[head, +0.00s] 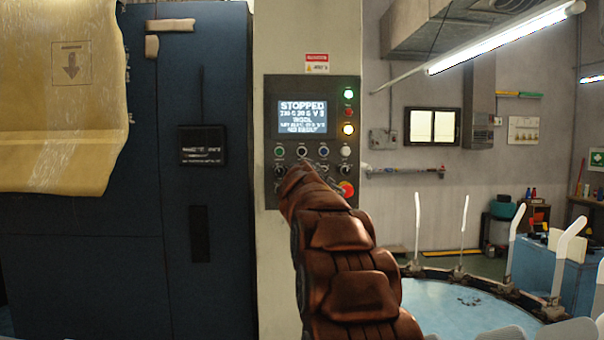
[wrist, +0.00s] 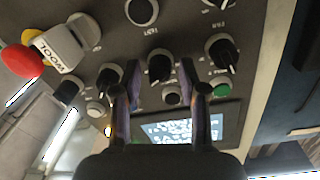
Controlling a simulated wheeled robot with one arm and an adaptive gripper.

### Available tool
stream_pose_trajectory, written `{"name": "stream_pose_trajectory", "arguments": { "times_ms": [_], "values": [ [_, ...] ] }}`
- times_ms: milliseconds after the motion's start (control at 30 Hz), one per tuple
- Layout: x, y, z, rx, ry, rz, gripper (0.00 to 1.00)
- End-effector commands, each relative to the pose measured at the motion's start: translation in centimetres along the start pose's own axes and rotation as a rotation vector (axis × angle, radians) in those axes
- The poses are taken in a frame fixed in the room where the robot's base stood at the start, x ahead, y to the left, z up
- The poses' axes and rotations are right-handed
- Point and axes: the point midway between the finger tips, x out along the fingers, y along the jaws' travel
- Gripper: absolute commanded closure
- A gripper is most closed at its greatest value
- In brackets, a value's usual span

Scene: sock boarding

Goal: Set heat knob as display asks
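The control panel (head: 267,180) stands on a pale column in the head view. Its display (head: 302,116) reads STOPPED, with "WOOL" and smaller lines I cannot read surely. The display also shows, turned over, in the wrist view (wrist: 185,130). My gripper (wrist: 159,67) is open at the panel, one finger on each side of a black knob (wrist: 158,69) with a white mark. I cannot tell whether the fingers touch it. Its label is too blurred to confirm as the heat knob. Another black knob (wrist: 222,54) lies to its right. My arm hides part of the panel's lower half in the head view.
A red button (head: 346,188) and a white block marked WOOL (wrist: 62,49) sit near the knobs. More knobs and buttons are close around the fingers. A blue cabinet (head: 100,260) stands left, a round blue table (head: 455,305) right.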

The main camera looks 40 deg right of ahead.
Motion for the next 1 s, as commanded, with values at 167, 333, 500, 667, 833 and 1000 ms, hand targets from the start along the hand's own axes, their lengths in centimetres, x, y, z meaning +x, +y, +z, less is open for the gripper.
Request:
{"name": "stream_pose_trajectory", "arguments": {
  "times_ms": [167, 333, 500, 667, 833, 1000],
  "values": [
    [-0.01, 0.00, 0.00, 0.000, 0.000, 0.000, 0.80],
    [-0.01, 0.00, -0.01, 0.000, 0.000, 0.000, 0.97],
    [-0.01, 0.01, 0.00, 0.000, 0.000, 0.000, 1.00],
    [-0.02, 0.02, 0.00, -0.013, 0.001, 0.000, 1.00],
    [-0.01, 0.05, 0.07, -0.067, 0.003, -0.001, 1.00],
    [-0.02, 0.07, 0.10, -0.177, 0.008, -0.002, 1.00]
  ]
}}
